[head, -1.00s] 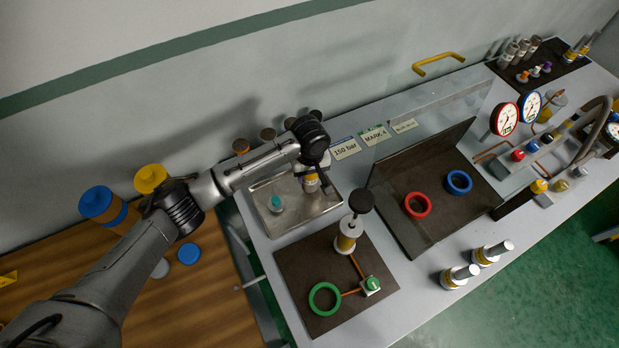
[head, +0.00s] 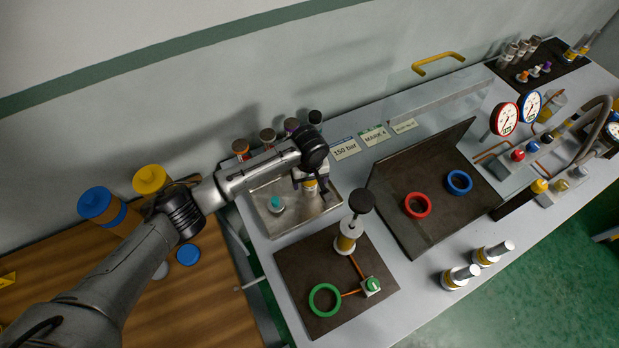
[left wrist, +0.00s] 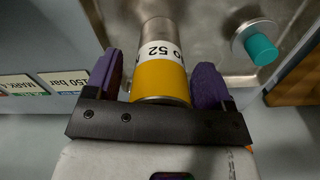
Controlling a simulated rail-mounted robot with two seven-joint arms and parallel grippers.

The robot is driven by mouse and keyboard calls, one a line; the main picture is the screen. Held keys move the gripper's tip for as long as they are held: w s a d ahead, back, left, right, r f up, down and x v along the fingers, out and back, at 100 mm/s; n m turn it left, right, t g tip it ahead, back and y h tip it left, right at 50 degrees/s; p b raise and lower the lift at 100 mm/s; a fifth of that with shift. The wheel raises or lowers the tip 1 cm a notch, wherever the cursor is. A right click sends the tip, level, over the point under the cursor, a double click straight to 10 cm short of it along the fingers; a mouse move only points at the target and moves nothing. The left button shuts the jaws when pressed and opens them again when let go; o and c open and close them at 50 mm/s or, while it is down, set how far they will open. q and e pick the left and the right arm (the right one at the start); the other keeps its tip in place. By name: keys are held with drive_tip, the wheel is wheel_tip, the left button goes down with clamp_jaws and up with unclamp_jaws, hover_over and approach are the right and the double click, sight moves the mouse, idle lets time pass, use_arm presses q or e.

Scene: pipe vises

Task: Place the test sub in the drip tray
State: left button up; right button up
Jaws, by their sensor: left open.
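The test sub (head: 310,185) is a metal cylinder with a yellow band and a white label. It appears to stand upright in the drip tray, though its base is hard to see. The drip tray (head: 300,214) is a shallow, shiny metal tray at the back left of the bench. My left gripper (head: 311,190) is open, with its fingers on either side of the sub. In the left wrist view, the sub (left wrist: 160,78) is between the purple finger pads (left wrist: 158,84), with a gap visible beside it. My right gripper is not in view.
A teal-capped fitting (head: 276,203) stands in the tray's left part. Several capped bottles (head: 268,138) line the wall behind. A dark board (head: 290,270) with a black-topped post (head: 347,235) and green ring (head: 325,299) is in front. Two cylinders (head: 492,252) (head: 460,277) stand front right.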

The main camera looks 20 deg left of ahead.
use_arm(q)
drive_tip(key=shift+r, duration=0.3)
wheel_tip(320, 180, up, 10)
drive_tip(key=shift+r+p, duration=0.2)
drive_tip(key=shift+p, duration=0.45)
drive_tip(key=shift+r, duration=0.7)
